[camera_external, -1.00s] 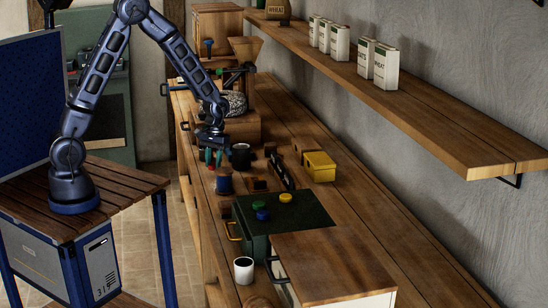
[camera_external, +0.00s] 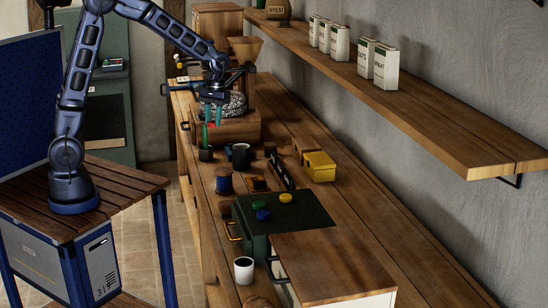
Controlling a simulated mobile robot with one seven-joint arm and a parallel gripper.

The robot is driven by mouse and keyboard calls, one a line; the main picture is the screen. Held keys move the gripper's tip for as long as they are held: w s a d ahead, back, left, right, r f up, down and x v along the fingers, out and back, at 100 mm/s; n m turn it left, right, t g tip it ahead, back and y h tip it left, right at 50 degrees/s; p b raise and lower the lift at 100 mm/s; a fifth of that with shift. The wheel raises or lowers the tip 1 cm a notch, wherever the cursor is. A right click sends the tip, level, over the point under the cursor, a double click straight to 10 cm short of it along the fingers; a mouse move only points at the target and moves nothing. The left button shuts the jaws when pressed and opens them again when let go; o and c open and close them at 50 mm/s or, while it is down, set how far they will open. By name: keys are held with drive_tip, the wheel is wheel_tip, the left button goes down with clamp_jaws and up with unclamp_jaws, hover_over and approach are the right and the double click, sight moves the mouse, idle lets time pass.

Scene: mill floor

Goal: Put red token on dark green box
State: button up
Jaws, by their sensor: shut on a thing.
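The dark green box (camera_external: 305,213) stands on the long wooden bench, in front of a wood-topped unit. My gripper (camera_external: 212,121) is at the far end of the bench, above a dark cup and in front of the millstone. It is shut on a small red thing, seemingly the red token (camera_external: 211,124), mostly hidden by the fingers. It is well away from the box, up and left of it in the picture.
A dark cup (camera_external: 205,155) with a green stick and a dark mug (camera_external: 241,157) stand below my gripper. A blue spool (camera_external: 224,181), a yellow box (camera_external: 320,168) and a white cup (camera_external: 243,269) are on the bench. A wall shelf (camera_external: 430,110) overhangs the right.

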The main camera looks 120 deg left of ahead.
drive_tip(key=w+r, duration=0.3)
drive_tip(key=w, duration=1.3)
wheel_tip(320, 180, up, 7)
hover_over(301, 215)
drive_tip(key=f, duration=2)
drive_tip(key=shift+a, duration=0.25)
drive_tip(key=o, duration=0.9)
drive_tip(key=shift+f, duration=0.1)
drive_tip(key=shift+o, duration=0.2)
